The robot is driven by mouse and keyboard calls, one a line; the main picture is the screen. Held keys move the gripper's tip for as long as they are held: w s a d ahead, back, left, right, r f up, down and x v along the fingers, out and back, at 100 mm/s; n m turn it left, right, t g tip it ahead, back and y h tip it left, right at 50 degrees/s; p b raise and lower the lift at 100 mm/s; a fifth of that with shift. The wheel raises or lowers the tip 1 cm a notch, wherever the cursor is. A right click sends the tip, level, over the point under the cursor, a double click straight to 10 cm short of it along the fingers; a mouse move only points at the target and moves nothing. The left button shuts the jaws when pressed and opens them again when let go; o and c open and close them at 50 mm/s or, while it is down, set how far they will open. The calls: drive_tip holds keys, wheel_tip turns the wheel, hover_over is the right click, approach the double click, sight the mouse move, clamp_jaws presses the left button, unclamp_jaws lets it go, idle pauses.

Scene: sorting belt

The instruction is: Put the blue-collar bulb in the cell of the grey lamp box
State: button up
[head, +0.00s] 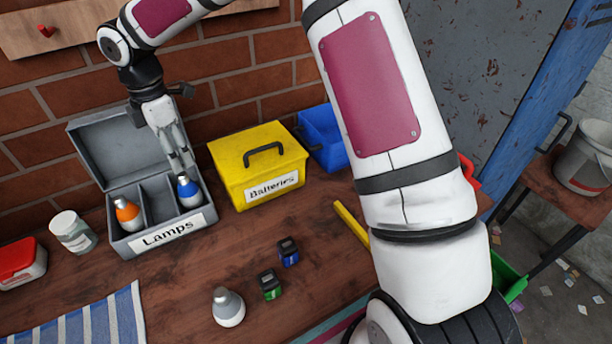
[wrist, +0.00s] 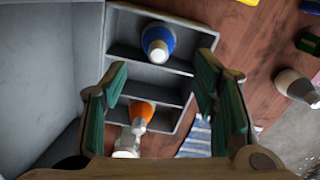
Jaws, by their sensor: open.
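The grey lamp box (head: 122,246), labelled "Lamps", stands on the table with its lid open against the wall. The blue-collar bulb (head: 188,193) is in its right cell, tip up; it also shows in the wrist view (wrist: 158,42). An orange-collar bulb (head: 127,212) is in the left cell, also seen in the wrist view (wrist: 142,112). The middle cell appears empty. My gripper (head: 178,163) is over the box, just above the blue-collar bulb. In the wrist view its fingers (wrist: 162,75) are spread wide, with nothing between them held.
The yellow Batteries box (head: 235,180) stands just right of the lamp box, with a blue bin (head: 322,135) beyond. A grey-collar bulb (head: 228,307), a green battery (head: 270,284) and a blue battery (head: 288,252) are on the table in front. A jar (head: 73,232) stands left.

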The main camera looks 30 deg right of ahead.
drive_tip(key=s+d+r+m+t+h, duration=0.1)
drive_tip(key=s+d+r+m, duration=0.5)
drive_tip(key=s, duration=0.3)
drive_tip(key=s+d+r+m+h, duration=0.2)
drive_tip(key=s+d+r+m, duration=0.2)
drive_tip(key=s+d+r, duration=0.4)
drive_tip(key=s+d+m+t+y, duration=0.1)
drive_tip(key=s+m, duration=0.4)
drive_tip(key=s, duration=0.5)
drive_tip(key=s+d+f+m+y, duration=0.1)
drive_tip(key=s+d+m+y, duration=0.1)
drive_tip(key=s+m, duration=0.4)
drive_tip(key=s, duration=0.4)
drive_tip(key=shift+f+t, duration=0.25)
drive_tip(key=shift+t, duration=0.15)
wheel_tip(320, 180, up, 6)
drive_tip(key=t+p, duration=0.1)
drive_tip(key=p, duration=0.3)
drive_tip(key=shift+r+p, duration=0.15)
drive_tip(key=shift+p, duration=0.25)
